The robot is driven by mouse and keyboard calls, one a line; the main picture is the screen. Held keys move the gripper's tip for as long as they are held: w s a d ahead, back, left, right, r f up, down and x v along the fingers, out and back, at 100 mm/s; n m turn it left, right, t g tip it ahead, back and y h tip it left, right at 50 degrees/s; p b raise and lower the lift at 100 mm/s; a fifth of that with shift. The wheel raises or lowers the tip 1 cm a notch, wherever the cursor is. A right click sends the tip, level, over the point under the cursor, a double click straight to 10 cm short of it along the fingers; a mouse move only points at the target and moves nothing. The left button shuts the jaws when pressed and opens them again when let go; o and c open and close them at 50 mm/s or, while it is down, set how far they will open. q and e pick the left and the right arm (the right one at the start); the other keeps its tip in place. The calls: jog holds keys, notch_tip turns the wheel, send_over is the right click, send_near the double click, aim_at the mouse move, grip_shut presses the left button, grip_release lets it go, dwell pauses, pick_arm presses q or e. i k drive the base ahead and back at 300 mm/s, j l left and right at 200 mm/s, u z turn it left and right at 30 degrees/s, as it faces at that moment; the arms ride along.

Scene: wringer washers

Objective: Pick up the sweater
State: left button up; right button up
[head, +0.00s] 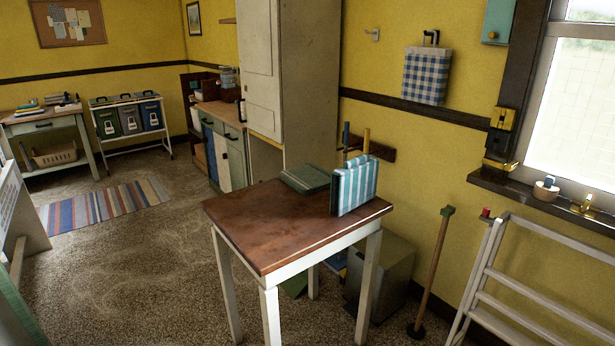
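I cannot clearly make out a sweater in the head view. A flat dark green item (305,179) lies on the brown-topped table (265,232), near its back edge; I cannot tell whether it is folded cloth or something else. A blue-and-white striped item (357,187) stands upright beside it at the table's right side. Neither of my grippers shows in this view.
A white drying rack (520,290) and a plunger (432,270) stand at the right. A grey box (380,270) sits behind the table. A striped rug (105,204) lies on the left floor. The speckled floor left of the table is mostly clear.

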aim_at(310, 178)
jog(key=u, duration=0.35)
jog(key=i+l+u, duration=0.45)
jog(key=l+u, duration=0.15)
jog(key=i+l+u, duration=0.25)
jog(key=l, duration=0.3)
jog(key=k+j, duration=0.05)
